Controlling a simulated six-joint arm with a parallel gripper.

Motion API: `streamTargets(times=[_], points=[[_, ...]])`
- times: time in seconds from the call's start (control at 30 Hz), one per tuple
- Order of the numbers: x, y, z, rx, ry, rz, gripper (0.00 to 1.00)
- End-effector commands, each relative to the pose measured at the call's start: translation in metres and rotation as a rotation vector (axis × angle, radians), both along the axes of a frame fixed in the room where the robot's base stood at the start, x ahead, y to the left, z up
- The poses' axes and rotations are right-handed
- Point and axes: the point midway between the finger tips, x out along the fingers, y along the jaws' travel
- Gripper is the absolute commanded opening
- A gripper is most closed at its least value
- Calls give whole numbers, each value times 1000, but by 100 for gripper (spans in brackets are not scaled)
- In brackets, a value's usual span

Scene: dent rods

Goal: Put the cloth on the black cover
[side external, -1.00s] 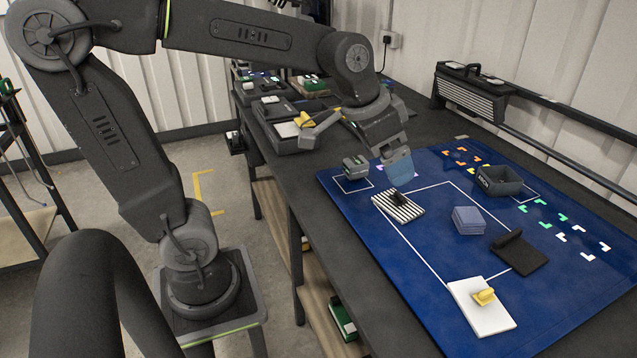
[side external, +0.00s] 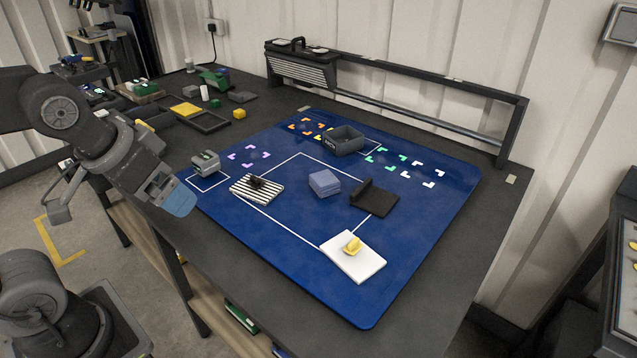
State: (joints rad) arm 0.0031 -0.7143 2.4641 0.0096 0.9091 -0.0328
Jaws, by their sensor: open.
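The cloth appears to be the blue-grey folded stack (side external: 324,182) near the middle of the blue mat. The black cover (side external: 376,202) lies just right of it, a flat dark plate with a raised bar along one side. A gap of mat separates the two, and nothing rests on the cover. My gripper (side external: 175,197), with light blue fingertips, is open at the left, over the table's near-left edge and off the mat's left corner. It is well away from the cloth and touches nothing I can see. The gap between its fingers is hard to make out.
A rail (side external: 420,113) runs along the back.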

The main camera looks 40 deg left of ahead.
Motion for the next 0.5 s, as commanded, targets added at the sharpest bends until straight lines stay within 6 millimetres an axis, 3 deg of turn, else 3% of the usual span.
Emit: streamTargets(times=[0.17, 0.3, 0.5], points=[[47, 2, 25, -26, 50, 124, 94], [101, 3, 39, -46, 92, 267, 94], [181, 2, 38, -60, 131, 480, 94]])
